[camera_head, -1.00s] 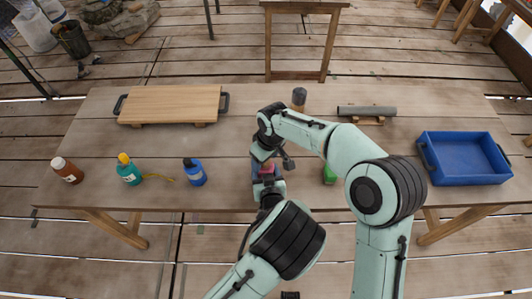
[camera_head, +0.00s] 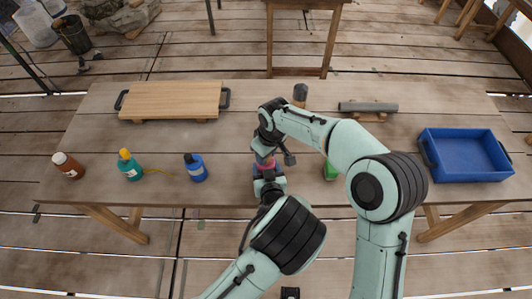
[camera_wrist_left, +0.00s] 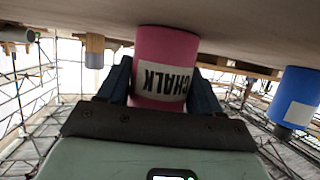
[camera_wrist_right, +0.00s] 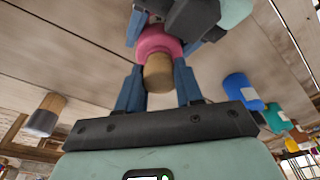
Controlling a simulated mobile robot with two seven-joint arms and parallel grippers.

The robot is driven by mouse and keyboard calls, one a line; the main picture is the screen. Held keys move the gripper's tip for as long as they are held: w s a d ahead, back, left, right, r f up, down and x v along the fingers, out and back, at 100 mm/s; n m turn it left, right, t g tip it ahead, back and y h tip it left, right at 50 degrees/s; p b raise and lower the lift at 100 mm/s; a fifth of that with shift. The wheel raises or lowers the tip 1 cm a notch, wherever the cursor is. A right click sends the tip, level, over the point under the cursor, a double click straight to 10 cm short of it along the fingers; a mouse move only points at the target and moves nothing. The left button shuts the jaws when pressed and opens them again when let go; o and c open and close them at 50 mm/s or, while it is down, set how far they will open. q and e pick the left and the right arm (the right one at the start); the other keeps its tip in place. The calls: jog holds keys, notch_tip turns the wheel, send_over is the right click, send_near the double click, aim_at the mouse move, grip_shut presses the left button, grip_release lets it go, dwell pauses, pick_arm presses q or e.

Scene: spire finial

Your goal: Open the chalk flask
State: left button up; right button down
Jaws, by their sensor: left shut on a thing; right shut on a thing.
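The chalk flask is pink with a white CHALK label, upside down in the left wrist view (camera_wrist_left: 165,65). In the head view (camera_head: 264,164) it is mostly hidden between my grippers. My left gripper (camera_head: 268,178) is shut around its body. In the right wrist view, a tan stopper (camera_wrist_right: 158,74) sits at the flask's pink end (camera_wrist_right: 158,42). My right gripper (camera_wrist_right: 158,88) has its blue fingers on either side of the stopper and is shut on it. The stopper appears to touch the flask; I cannot tell whether it is loose.
A brown bottle (camera_head: 68,165), a teal bottle (camera_head: 130,165) and a blue bottle (camera_head: 195,168) stand at the left front. A wooden board (camera_head: 170,100), dark-topped cylinder (camera_head: 299,95), grey pipe (camera_head: 368,107) and blue tray (camera_head: 428,168) surround the middle. A green thing (camera_head: 330,171) is partly hidden by my right arm.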

jog(key=shift+r, duration=0.15)
jog(key=shift+r, duration=0.95)
jog(key=shift+r, duration=2)
pick_arm(q)
jog(key=o, duration=1.6)
